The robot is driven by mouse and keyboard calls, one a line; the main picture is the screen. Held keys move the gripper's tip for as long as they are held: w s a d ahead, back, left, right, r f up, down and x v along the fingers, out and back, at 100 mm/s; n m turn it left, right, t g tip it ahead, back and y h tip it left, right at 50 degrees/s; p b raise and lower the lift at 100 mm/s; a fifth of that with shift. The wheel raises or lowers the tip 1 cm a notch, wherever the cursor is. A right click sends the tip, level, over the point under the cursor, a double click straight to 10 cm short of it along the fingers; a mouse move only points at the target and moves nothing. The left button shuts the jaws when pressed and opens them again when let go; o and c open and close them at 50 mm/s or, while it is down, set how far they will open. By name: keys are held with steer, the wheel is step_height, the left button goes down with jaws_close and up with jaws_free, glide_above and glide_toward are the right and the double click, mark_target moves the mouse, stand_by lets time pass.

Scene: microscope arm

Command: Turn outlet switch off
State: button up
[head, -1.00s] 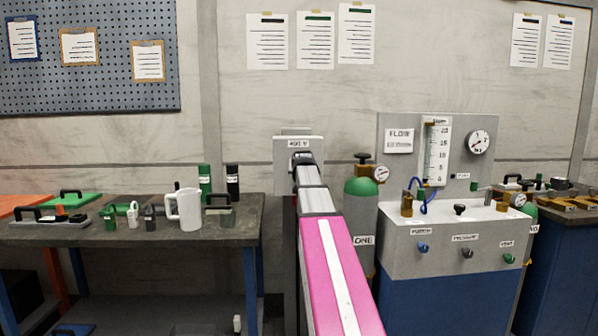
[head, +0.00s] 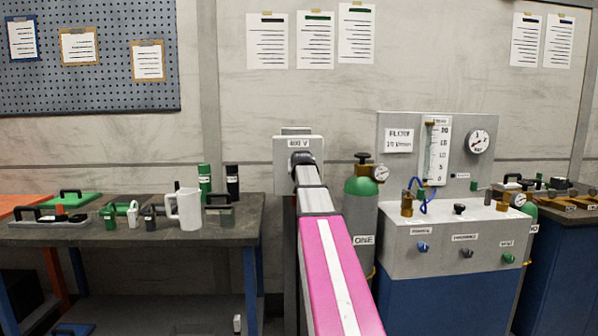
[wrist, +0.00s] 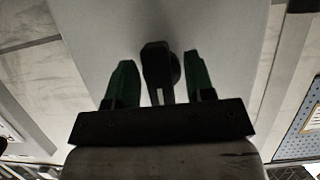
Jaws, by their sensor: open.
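The outlet (head: 312,146) is a pale grey box on the wall with a "400 V" label, straight behind my arm in the head view. Its front also fills the middle of the wrist view (wrist: 95,25). The black switch handle (wrist: 157,75) stands out from the box, with a round dark part beside it. My gripper (wrist: 158,62) is open, with one green finger on each side of the handle. A gap shows on both sides; I cannot tell whether either finger touches it. In the head view my arm hides the fingers and most of the switch.
A flow panel bench (head: 440,250) is farther right. A workbench (head: 230,234) with a white mug (head: 188,209) and small tools is at the left.

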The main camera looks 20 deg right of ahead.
steer(key=shift+s, duration=0.15)
steer(key=v, duration=1)
steer(key=shift+s+a, duration=0.2)
steer(key=shift+s, duration=0.05)
steer(key=s+a+f+g+y, duration=0.15)
steer(key=a+f, duration=0.25)
steer(key=f, duration=0.6)
steer(key=s+a+f+n+g, duration=0.1)
steer(key=s+a+f+g, duration=0.15)
steer(key=f, duration=0.65)
steer(key=s+a+f+g+y, duration=0.15)
steer(key=a+f, duration=0.25)
steer(key=f, duration=0.6)
steer(key=s+a+f+n+g, duration=0.1)
steer(key=s+a+f+g, duration=0.2)
steer(key=s+f, duration=0.6)
steer(key=s+a+f+n+g, duration=0.1)
steer(key=s+a+f+g, duration=0.3)
steer(key=s+a+f, duration=0.3)
steer(key=s+f, duration=0.3)
steer(key=f, duration=0.4)
steer(key=shift+f+y, duration=0.3)
